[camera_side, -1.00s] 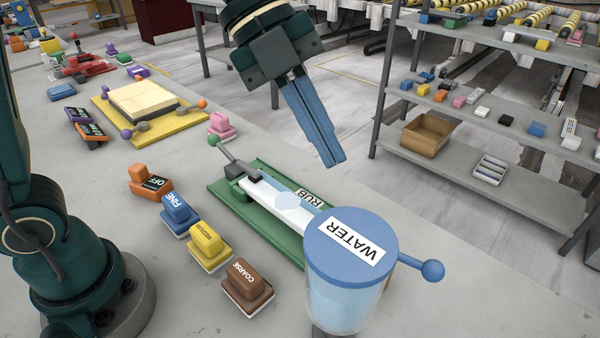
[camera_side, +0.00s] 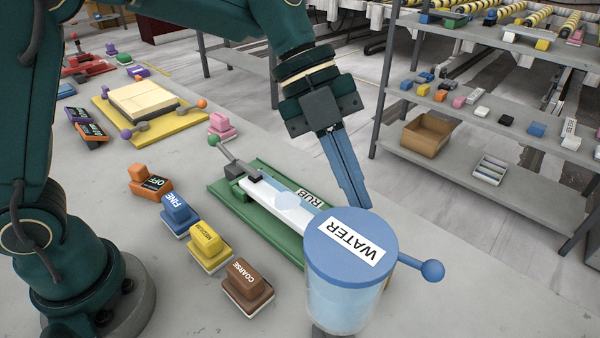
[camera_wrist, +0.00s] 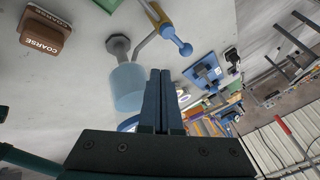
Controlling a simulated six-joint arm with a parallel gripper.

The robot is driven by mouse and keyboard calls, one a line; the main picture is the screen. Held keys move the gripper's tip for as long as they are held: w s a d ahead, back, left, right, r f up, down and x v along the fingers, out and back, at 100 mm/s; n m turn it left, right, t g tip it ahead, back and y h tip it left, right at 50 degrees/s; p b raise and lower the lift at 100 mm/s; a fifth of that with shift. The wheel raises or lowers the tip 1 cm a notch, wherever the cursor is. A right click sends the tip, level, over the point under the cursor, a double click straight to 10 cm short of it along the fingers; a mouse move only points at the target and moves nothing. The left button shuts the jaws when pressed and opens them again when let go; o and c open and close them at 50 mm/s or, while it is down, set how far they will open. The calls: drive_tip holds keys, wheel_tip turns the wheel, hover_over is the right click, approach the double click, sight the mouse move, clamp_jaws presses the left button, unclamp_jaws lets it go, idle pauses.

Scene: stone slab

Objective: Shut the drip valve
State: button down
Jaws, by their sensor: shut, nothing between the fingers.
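The water tank (camera_side: 345,290) is a clear cylinder with a blue lid labelled WATER, at the lower middle of the side view. A blue ball-ended lever (camera_side: 432,270) sticks out to its right; I take it for the drip valve's handle. In the wrist view the tank (camera_wrist: 128,88) is just left of my fingertips, and the blue ball lever (camera_wrist: 184,47) is above and right of them, on a yellowish pipe fitting. My gripper (camera_side: 361,206) is shut and empty, pointing down just behind the lid in the side view. No contact with the lever is visible.
A green base (camera_side: 222,190) holds a white slab beside the tank, with a RUB label. Blocks labelled FINE (camera_side: 180,213), MEDIUM, COARSE (camera_side: 246,284) and OFF (camera_side: 155,183) stand to the left. A grey shelf rack (camera_side: 455,145) stands at the right.

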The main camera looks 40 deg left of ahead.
sight(408, 259)
drive_tip(key=w+d+f, duration=0.2)
drive_tip(key=d+f, duration=0.5)
drive_tip(key=shift+w+d+f, duration=0.2)
drive_tip(key=shift+d, duration=0.05)
drive_tip(key=shift+w+n+t, duration=0.15)
drive_tip(key=shift+n+t, duration=0.25)
drive_tip(key=shift+n, duration=0.4)
drive_tip(key=n+t, duration=0.2)
drive_tip(key=n, duration=0.1)
drive_tip(key=shift+w+d+y, duration=0.1)
drive_tip(key=shift+w+y, duration=0.2)
drive_tip(key=shift+w, duration=0.5)
drive_tip(key=shift+w+a+n+t, duration=0.4)
drive_tip(key=shift+w+n, duration=0.2)
drive_tip(key=shift+n, duration=0.3)
